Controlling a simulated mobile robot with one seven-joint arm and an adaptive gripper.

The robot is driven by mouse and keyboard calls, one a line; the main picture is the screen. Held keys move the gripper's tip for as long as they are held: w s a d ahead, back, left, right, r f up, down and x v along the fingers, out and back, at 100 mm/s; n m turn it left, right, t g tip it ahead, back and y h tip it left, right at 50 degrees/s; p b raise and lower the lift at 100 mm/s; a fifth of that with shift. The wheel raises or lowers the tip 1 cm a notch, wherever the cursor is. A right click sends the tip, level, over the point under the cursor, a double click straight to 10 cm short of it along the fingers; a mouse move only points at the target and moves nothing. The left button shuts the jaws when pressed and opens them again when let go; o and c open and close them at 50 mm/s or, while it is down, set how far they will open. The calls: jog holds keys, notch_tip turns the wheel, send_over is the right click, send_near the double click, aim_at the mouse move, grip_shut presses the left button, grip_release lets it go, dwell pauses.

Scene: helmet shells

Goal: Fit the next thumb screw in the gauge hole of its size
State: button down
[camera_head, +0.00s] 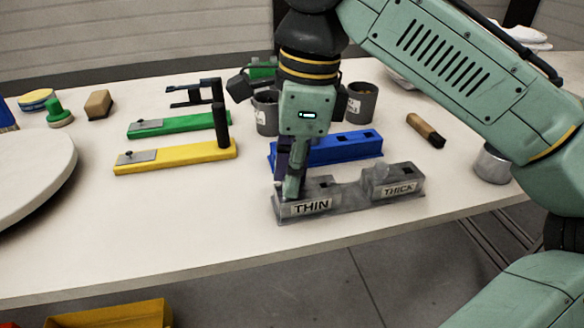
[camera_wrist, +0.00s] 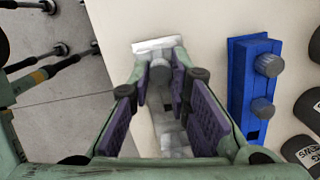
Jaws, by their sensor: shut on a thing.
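A grey gauge block (camera_head: 345,205) lies near the table's front edge, with a THIN label on its left end and a THICK label on its right. My gripper (camera_head: 290,187) points down at the THIN end, its fingertips at the block's top. In the wrist view, my gripper (camera_wrist: 161,80) has its purple-padded fingers closed around a grey round knob (camera_wrist: 160,70), which looks like a thumb screw. The gauge block shows beneath it. The screw's shank is hidden, so I cannot tell how far it is in a hole. Fingers hide the screw in the head view.
Behind the gauge is a blue block (camera_head: 335,148), with two grey knobs (camera_wrist: 268,65) in the wrist view. Yellow (camera_head: 180,157) and green (camera_head: 175,125) bars lie left. Grey cups (camera_head: 361,103) stand behind; a brush (camera_head: 427,130) and metal cylinder (camera_head: 493,163) are right.

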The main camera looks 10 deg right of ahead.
jog(key=c, duration=1.4)
grip_release()
jog(key=r, duration=0.5)
jog(key=d+r, duration=0.1)
jog(key=r, duration=0.1)
jog(key=shift+r, duration=0.2)
jog(key=shift+s, duration=0.1)
